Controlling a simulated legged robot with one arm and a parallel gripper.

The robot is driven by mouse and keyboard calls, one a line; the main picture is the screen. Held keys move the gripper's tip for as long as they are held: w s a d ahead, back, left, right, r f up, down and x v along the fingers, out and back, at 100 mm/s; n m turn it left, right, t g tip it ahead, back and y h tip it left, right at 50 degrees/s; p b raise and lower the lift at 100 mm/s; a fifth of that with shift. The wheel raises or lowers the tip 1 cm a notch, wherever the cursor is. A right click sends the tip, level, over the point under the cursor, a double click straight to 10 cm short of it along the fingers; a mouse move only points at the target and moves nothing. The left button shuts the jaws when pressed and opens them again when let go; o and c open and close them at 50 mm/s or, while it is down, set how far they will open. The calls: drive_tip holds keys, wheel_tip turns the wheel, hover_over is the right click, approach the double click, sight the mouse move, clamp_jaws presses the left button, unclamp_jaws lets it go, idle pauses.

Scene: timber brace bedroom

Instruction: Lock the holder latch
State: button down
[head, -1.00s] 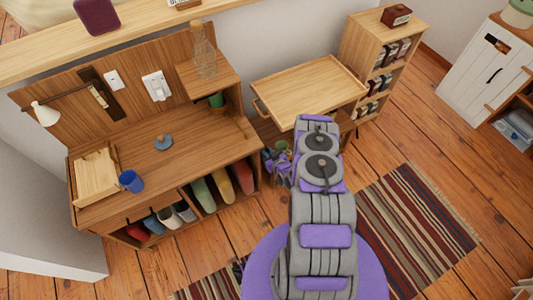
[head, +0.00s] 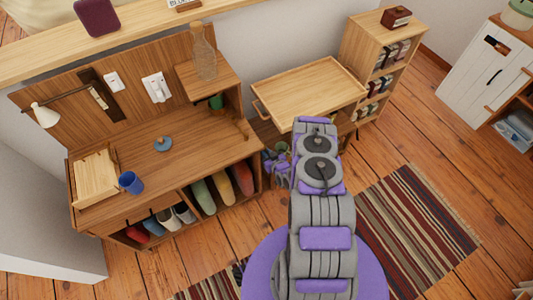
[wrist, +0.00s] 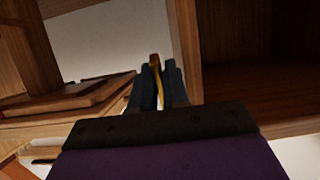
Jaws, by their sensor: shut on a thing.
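In the wrist view my gripper (wrist: 157,72) is shut on a slim brown and yellowish piece (wrist: 155,62), which stands up between the two dark fingers. It looks like the holder latch, but I cannot tell its full shape or whether it is locked. In the head view my purple and grey arm reaches toward the right end of the wooden desk, and its end is partly hidden behind my arm links. A small brown peg-like piece (head: 243,128) shows at the desk's right edge, below the raised shelf.
A tray-topped wooden cart (head: 305,85) stands close to the right of my gripper. A striped rug (head: 410,225) lies on open floor.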

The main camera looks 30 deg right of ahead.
drive_tip(key=shift+s+r+p, duration=0.1)
drive_tip(key=shift+r+p, duration=0.05)
drive_tip(key=shift+p, duration=0.15)
drive_tip(key=shift+s+r+g+p, duration=0.15)
drive_tip(key=shift+r+g+p, duration=0.25)
drive_tip(key=shift+g+p, duration=0.6)
drive_tip(key=g+p, duration=0.2)
drive_tip(key=g, duration=0.1)
drive_tip(key=shift+s+r, duration=0.35)
drive_tip(key=shift+s+r+g+p, duration=0.1)
drive_tip(key=shift+s+g+p, duration=0.1)
drive_tip(key=shift+g, duration=0.45)
drive_tip(key=shift+s+r+g+p, duration=0.1)
drive_tip(key=shift+s+g+p, duration=0.05)
drive_tip(key=shift+g, duration=0.5)
drive_tip(key=c, duration=1.5)
unclamp_jaws()
drive_tip(key=shift+r, duration=0.1)
drive_tip(key=p+v, duration=0.3)
drive_tip(key=v, duration=1.4)
